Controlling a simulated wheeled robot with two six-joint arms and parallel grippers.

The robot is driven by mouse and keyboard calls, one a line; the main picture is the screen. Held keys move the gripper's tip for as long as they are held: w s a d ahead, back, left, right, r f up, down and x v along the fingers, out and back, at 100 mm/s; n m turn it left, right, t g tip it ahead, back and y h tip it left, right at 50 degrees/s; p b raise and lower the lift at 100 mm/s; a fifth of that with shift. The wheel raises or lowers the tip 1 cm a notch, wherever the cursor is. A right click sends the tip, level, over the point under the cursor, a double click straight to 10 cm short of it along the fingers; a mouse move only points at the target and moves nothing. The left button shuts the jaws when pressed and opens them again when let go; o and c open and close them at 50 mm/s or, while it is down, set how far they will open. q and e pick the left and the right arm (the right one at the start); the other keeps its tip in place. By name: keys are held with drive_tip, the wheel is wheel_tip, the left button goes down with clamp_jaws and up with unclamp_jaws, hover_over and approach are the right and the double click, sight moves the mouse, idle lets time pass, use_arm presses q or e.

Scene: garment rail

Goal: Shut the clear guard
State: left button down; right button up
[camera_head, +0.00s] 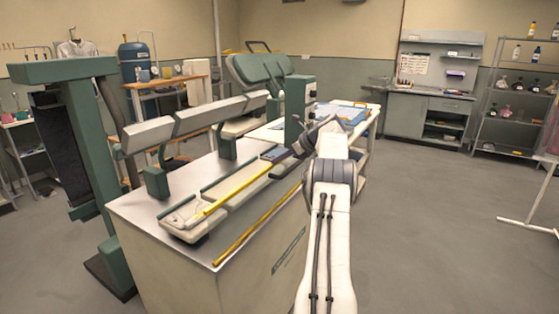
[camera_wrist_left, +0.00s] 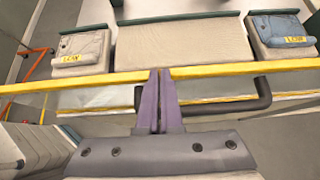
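The clear guard shows as a see-through panel edged by a yellow bar (camera_head: 236,187), lying along the front of the long machine's beige pads in the head view. The yellow bar (camera_wrist_left: 225,70) crosses the left wrist view, with a dark bent handle (camera_wrist_left: 225,108) just on the near side of it. My left gripper (camera_wrist_left: 159,75) has its two purple fingers together, overlapping the bar and handle in the picture. Contact cannot be told. In the head view the left gripper (camera_head: 298,146) is small and partly hidden at the machine's far right end. My right gripper is out of view.
The metal-topped machine cabinet (camera_head: 160,208) has a second yellow rail (camera_head: 245,238) along its front edge. Raised pads (camera_head: 205,116) and a green post (camera_head: 72,140) stand behind and left. A table with a blue mat stands beyond.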

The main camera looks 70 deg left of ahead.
use_arm(q)
drive_tip(key=shift+s+a+r, duration=0.15)
drive_tip(key=shift+s, duration=0.15)
wheel_tip(320, 180, up, 10)
drive_tip(key=w+d+p, duration=0.2)
drive_tip(key=p, duration=0.4)
drive_tip(key=shift+d+f+p, duration=0.15)
drive_tip(key=shift+f+p, duration=0.1)
drive_tip(key=shift+p, duration=0.15)
drive_tip(key=shift+w, duration=0.1)
